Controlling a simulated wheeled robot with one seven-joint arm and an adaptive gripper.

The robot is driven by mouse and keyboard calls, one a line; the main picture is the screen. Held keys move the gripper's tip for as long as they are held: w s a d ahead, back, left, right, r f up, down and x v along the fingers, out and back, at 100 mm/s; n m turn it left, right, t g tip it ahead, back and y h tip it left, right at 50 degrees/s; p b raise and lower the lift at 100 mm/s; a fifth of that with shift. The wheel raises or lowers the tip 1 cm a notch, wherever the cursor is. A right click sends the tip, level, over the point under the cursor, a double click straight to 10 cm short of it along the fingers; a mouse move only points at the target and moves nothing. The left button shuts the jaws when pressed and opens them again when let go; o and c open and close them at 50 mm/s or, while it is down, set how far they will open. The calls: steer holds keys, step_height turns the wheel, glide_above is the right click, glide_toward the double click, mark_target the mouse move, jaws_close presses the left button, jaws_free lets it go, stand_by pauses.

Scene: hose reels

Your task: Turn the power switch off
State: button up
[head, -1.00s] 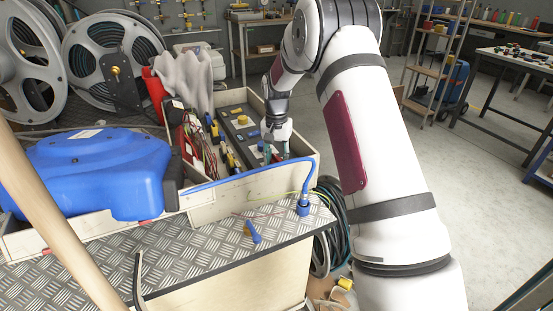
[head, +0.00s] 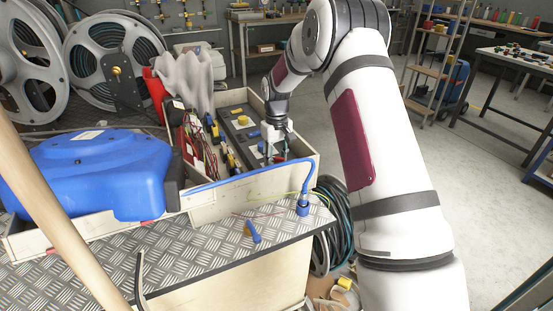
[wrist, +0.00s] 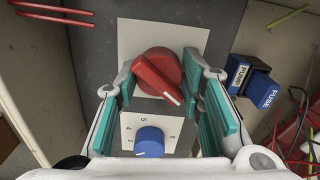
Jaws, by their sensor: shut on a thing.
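A red rotary switch (wrist: 158,75) with a bar handle sits on a pale square plate (wrist: 190,38) on a dark panel in the wrist view. Its bar slants from upper left to lower right. My gripper (wrist: 161,82) has its teal-padded fingers on either side of the red switch and is shut on it. In the head view my gripper (head: 274,152) reaches down into the near right end of a cream box (head: 235,195), and the switch is hard to make out there. No power label is readable on the plate.
A blue knob (wrist: 149,142) with a numbered dial sits just below the switch. Red wires (wrist: 300,130) lie beyond. A blue casing (head: 95,165) stands left of the box.

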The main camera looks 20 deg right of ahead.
steer(key=n, duration=0.4)
steer(key=shift+d, duration=0.2)
steer(key=shift+n+p, duration=0.4)
steer(key=shift+n, duration=1.3)
steer(key=o, duration=1.1)
steer(key=shift+o, duration=0.2)
steer(key=shift+a, duration=0.1)
step_height(320, 180, up, 12)
